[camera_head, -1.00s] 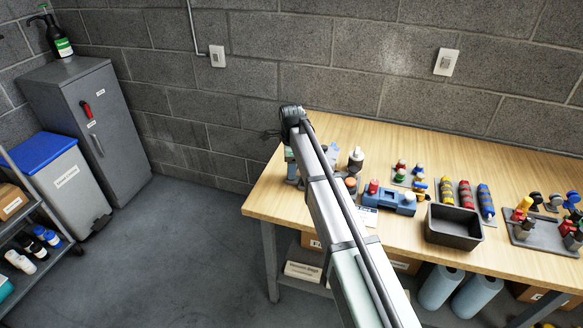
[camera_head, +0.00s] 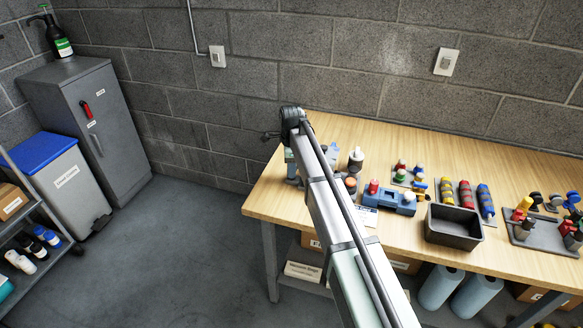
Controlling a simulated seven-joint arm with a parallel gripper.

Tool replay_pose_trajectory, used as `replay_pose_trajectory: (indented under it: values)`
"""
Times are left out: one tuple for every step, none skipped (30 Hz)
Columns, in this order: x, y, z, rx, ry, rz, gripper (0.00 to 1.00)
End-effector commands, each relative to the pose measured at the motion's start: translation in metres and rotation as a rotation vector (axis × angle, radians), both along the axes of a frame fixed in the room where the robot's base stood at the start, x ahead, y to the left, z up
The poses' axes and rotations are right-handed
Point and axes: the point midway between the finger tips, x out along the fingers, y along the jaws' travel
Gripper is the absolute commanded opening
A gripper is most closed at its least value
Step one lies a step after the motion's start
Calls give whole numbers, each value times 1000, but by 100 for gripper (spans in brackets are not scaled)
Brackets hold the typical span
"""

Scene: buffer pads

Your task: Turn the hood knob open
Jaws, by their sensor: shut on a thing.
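My arm reaches from the bottom of the view up to a dark joint above the left end of the wooden workbench (camera_head: 262,201). My gripper's fingers cannot be made out; they seem hidden behind my own arm. A small dark part sticks out to the left of the joint, and I cannot tell whether it belongs to the gripper. I cannot make out the hood knob. A grey-green item (camera_head: 291,165) at the bench's left end is largely covered by my arm.
Right of my arm are a blue holder (camera_head: 404,206), a black bin (camera_head: 455,239) and racks of coloured parts. A grey cabinet (camera_head: 120,150) with a red handle (camera_head: 86,110) and a blue-lidded bin (camera_head: 45,150) stand left. Open floor lies between them and the bench.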

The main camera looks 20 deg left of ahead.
Motion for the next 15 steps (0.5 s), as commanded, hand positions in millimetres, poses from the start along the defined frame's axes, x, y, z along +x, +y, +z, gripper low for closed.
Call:
replay_pose_trajectory:
  values:
    - [0,0,0,0,0,3,3]
    - [0,0,0,0,0,8,3]
    - [0,0,0,0,0,23,3]
    - [0,0,0,0,0,36,3]
    - [0,0,0,0,0,52,3]
    - [0,0,0,0,0,73,3]
    - [0,0,0,0,0,88,3]
    - [0,0,0,0,0,101,3]
    - [0,0,0,0,0,116,3]
    - [0,0,0,0,0,124,3]
    - [0,0,0,0,0,130,3]
    - [0,0,0,0,0,135,3]
    - [0,0,0,0,0,136,3]
    - [0,0,0,0,0,137,3]
    - [0,0,0,0,0,137,3]
